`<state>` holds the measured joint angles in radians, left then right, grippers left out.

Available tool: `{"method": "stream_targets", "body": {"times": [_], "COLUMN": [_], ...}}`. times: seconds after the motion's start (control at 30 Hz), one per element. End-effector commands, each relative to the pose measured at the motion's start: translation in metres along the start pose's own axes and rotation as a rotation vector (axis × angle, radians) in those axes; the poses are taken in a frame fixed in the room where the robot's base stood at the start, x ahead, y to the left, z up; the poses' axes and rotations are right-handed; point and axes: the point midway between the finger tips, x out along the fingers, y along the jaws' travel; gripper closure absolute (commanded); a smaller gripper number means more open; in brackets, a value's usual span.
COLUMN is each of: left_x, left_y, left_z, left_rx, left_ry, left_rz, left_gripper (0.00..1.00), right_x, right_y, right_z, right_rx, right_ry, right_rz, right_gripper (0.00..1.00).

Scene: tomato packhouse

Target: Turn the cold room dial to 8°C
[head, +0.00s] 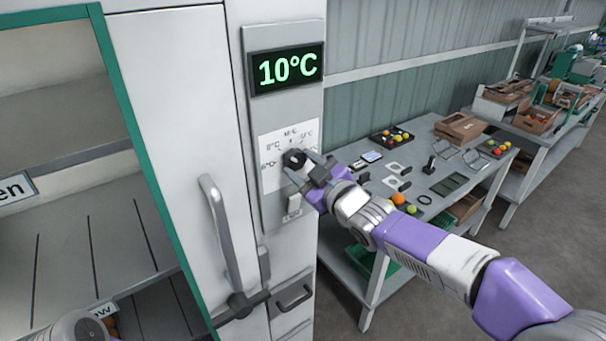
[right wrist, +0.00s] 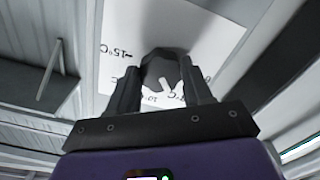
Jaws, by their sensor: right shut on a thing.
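The cold room dial (head: 294,158) is a dark round knob on a white scale plate (head: 274,175) below the display. The display (head: 285,69) reads 10°C in green. My right gripper (head: 301,166) is shut on the dial, with a finger on either side. In the right wrist view the dial (right wrist: 163,69) sits between the fingers of the gripper (right wrist: 163,80). A pale pointer mark on it points to the lower part of that picture. The fingers hide part of the printed scale. My left gripper is not in view.
A cold room door with a long handle (head: 222,230) is left of the panel. A small switch (head: 293,206) sits under the scale plate. A worktable (head: 375,290) with tomatoes, trays and tools stands at the right, below my right arm. Grey floor is clear at far right.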

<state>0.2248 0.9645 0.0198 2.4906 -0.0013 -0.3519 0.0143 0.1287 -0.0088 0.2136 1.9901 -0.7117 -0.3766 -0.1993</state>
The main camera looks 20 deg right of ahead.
Motion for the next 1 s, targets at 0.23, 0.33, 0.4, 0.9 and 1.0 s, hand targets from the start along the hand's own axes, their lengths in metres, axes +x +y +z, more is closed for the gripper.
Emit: {"method": "stream_targets", "body": {"times": [0.23, 0.33, 0.4, 0.9, 1.0], "left_x": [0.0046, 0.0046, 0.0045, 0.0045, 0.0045], "left_y": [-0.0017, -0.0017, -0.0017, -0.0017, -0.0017], "left_z": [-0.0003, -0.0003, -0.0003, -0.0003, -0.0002], "left_rx": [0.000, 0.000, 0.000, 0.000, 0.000], "left_ry": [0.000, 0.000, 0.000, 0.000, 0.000], "left_rz": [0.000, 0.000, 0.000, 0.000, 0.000], "left_gripper": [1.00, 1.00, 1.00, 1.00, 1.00], "right_x": [0.0000, 0.0000, 0.0000, 0.0000, 0.0000], "right_y": [0.0000, 0.0002, 0.0002, 0.0002, 0.0002], "right_z": [0.0005, 0.0004, 0.0003, 0.0002, 0.0001], "right_rx": [-0.041, -0.045, -0.045, -0.043, -0.043], "right_ry": [-0.002, -0.002, -0.002, -0.001, -0.001], "right_rz": [0.000, -0.001, -0.001, 0.000, 0.000], "right_gripper": [0.81, 0.81, 0.81, 0.25, 0.25]}}
